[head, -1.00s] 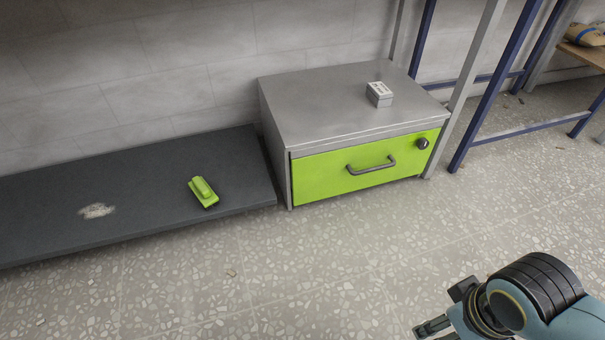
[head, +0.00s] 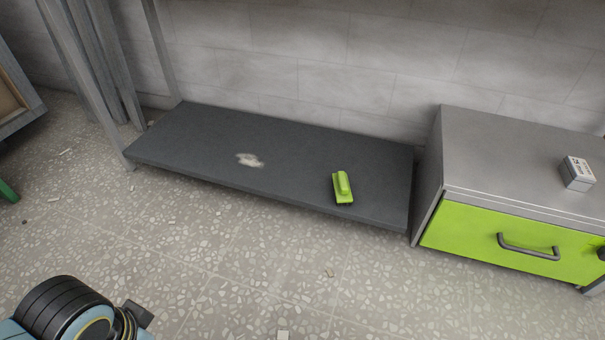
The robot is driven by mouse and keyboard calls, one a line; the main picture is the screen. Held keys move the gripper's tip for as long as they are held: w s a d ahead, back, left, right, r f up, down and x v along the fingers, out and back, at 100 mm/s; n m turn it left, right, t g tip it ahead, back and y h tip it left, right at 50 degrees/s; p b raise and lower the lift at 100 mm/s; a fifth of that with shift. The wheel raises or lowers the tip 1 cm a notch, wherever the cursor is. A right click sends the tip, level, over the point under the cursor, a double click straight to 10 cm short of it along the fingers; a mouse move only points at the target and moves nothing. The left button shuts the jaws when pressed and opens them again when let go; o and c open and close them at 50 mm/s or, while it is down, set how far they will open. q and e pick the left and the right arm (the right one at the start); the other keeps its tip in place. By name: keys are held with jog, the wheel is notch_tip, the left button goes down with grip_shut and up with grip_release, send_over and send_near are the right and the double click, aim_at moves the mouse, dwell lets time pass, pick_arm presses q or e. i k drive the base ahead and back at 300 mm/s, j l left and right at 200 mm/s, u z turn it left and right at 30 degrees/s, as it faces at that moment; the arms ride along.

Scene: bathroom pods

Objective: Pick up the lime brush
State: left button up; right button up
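The lime brush (head: 342,187) lies on the dark grey low shelf (head: 210,140), towards its right end. It has a flat lime body with a raised grip, and nothing touches it. Part of my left arm shows at the bottom left of the head view, well apart from the brush. Its gripper fingers are not visible. My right gripper is out of the view.
A pale smudge (head: 249,160) marks the shelf left of the brush. A grey cabinet (head: 480,150) with a lime drawer (head: 480,240) stands at the right, a small box (head: 577,173) on top. Metal posts (head: 85,75) stand at the left. The speckled floor is mostly clear.

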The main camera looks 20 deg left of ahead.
aim_at(342, 191)
jog(key=i+j+z, duration=0.25)
jog(key=i+j, duration=0.15)
jog(key=i, duration=0.25)
jog(key=i+j+z, duration=0.3)
jog(key=i+j, duration=0.2)
jog(key=i, duration=0.1)
